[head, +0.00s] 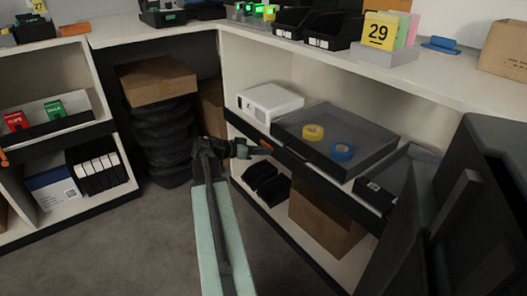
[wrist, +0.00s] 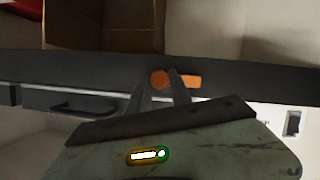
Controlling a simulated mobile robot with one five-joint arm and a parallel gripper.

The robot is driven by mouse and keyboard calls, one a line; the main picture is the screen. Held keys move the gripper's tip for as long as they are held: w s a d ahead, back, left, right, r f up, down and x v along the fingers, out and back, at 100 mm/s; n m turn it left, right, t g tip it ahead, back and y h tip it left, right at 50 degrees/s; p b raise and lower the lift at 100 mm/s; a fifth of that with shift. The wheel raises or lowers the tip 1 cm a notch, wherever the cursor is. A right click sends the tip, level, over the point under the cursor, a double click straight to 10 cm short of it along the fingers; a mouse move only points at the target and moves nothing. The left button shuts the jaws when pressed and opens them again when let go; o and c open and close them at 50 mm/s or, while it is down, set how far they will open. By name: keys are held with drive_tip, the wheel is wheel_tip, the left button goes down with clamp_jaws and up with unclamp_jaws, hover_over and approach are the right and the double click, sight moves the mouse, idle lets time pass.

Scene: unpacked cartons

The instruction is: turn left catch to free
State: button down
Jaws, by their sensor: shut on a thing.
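An orange catch (wrist: 193,81) sits on the dark front edge of a shelf in the wrist view. It has a round end and a flat arm that points right, lying along the edge. My gripper (wrist: 161,84) has its two fingers closed on the catch near the round end, hiding part of it. In the head view my gripper (head: 250,151) reaches the dark shelf edge, and a bit of the orange catch (head: 266,143) shows beside its tips. Another orange piece (head: 4,158) shows on the far left shelf.
A dark tray (head: 365,155) with yellow and blue tape rolls stands behind the shelf edge, beside a white box (head: 270,101). A brown carton (head: 325,217) stands below. A dark panel (head: 485,200) rises at the right. Grey floor (head: 130,245) is clear at left.

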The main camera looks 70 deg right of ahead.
drive_tip(key=c, duration=1.2)
unclamp_jaws()
drive_tip(key=shift+s+a, duration=0.1)
drive_tip(key=p+v, duration=0.3)
drive_tip(key=v, duration=0.5)
